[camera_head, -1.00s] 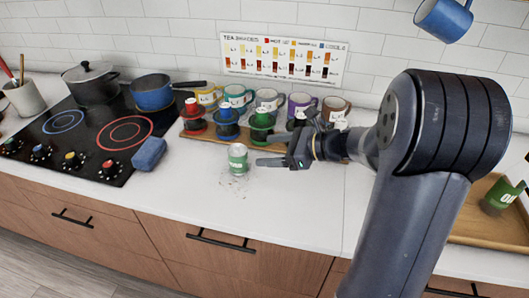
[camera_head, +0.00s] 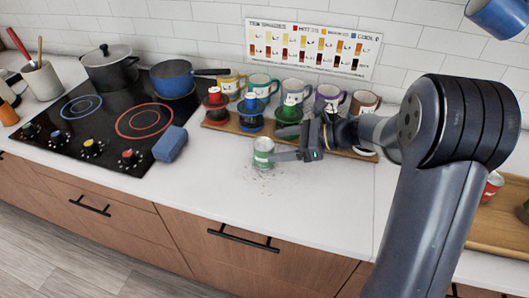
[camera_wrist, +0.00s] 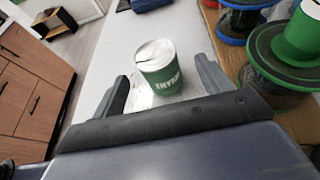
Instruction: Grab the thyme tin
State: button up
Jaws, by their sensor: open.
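The thyme tin (camera_head: 263,154) is a small green can with a pale lid and a light band. It stands upright on the white counter in front of the mug board. In the wrist view the tin (camera_wrist: 160,68) shows partly readable white lettering on green. My gripper (camera_head: 276,154) reaches in from the right at low height, its fingers at the tin. In the wrist view its two open fingers (camera_wrist: 165,88) stand on either side of the near part of the tin, with gaps visible. Whether a finger touches it I cannot tell.
A wooden board (camera_head: 222,124) behind the tin holds several mugs and red, blue and green stands. Dark specks (camera_head: 262,178) lie before the tin.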

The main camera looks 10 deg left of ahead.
aim_at(272, 144)
jog(key=x, duration=0.5)
jog(key=shift+s+a+r+p, duration=0.1)
jog(key=shift+a+r+p, duration=0.1)
jog(key=shift+r+p, duration=0.15)
jog(key=shift+c, duration=0.2)
jog(key=c, duration=1)
